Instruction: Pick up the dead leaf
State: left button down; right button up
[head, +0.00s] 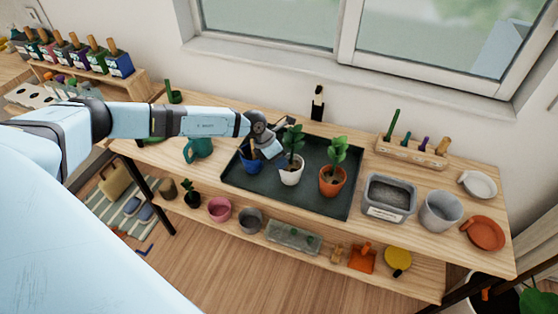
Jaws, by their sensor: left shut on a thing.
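My left gripper (268,153) reaches in over the dark tray (240,182), between a blue pot (250,165) and a white pot (291,177) with a green plant (293,143). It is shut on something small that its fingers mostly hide. A small brown piece (254,149) shows beside the fingers above the blue pot; it looks like the dead leaf, but it is too small to be sure. My right gripper is out of view.
A terracotta pot (333,184) with a plant stands on the tray's right. A grey soil bin (388,198), a grey bucket (440,212) and a tool rack (410,155) stand further right. A teal watering can (198,148) stands left. The tray's front is clear.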

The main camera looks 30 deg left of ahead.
pick_arm(q)
notch_tip(320, 180, up, 25)
jog(key=shift+b, duration=0.3)
dwell(0.8)
